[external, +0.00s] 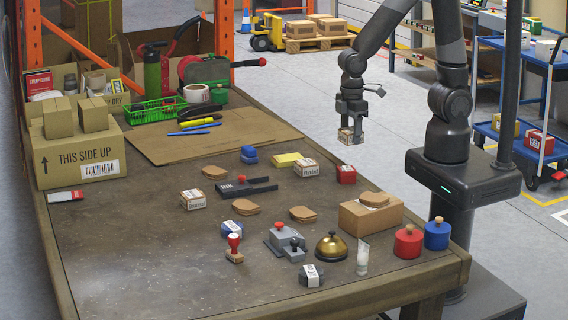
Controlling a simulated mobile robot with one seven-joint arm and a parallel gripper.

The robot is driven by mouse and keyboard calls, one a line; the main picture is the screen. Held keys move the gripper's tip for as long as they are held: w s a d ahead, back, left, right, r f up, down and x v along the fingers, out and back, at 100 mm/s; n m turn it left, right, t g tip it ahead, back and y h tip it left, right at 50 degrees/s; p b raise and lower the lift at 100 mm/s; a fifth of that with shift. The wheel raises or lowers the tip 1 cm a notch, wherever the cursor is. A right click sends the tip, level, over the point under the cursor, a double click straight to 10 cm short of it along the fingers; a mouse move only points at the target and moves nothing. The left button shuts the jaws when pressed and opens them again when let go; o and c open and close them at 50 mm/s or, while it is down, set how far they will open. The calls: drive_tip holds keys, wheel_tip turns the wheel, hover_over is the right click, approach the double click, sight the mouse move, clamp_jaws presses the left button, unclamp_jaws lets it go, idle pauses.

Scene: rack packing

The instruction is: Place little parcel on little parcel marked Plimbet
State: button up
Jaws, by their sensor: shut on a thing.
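My gripper (351,122) is shut on a little parcel (350,136), a small brown box with a white label. It holds the parcel in the air, off the back right edge of the workbench. Two other little brown parcels with white-labelled tops stand on the bench. One little parcel (306,168) is at the centre right, beside a yellow pad. The other little parcel (193,199) is at the centre left. The names on them are too small to read surely, so I cannot tell which is marked Plimbet.
A red box (346,174), an ink pad (247,187), a brass bell (331,246), a grey stapler-like device (286,241), a red stamp (234,248) and a larger brown box (370,213) stand on the workbench (130,255). Large cartons (78,155) stand at left. The front left is clear.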

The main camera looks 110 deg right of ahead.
drive_tip(key=w+d+r, duration=0.1)
drive_tip(key=d+r, duration=0.1)
drive_tip(key=d, duration=0.6)
drive_tip(key=w+d+r, duration=0.1)
drive_tip(key=d+r, duration=0.1)
drive_tip(key=d, duration=0.6)
hover_over(307, 162)
wheel_tip(307, 162, down, 7)
drive_tip(key=shift+d+f, duration=0.1)
drive_tip(key=shift+f, duration=2.1)
drive_tip(key=shift+f, duration=0.1)
drive_tip(key=o, duration=1)
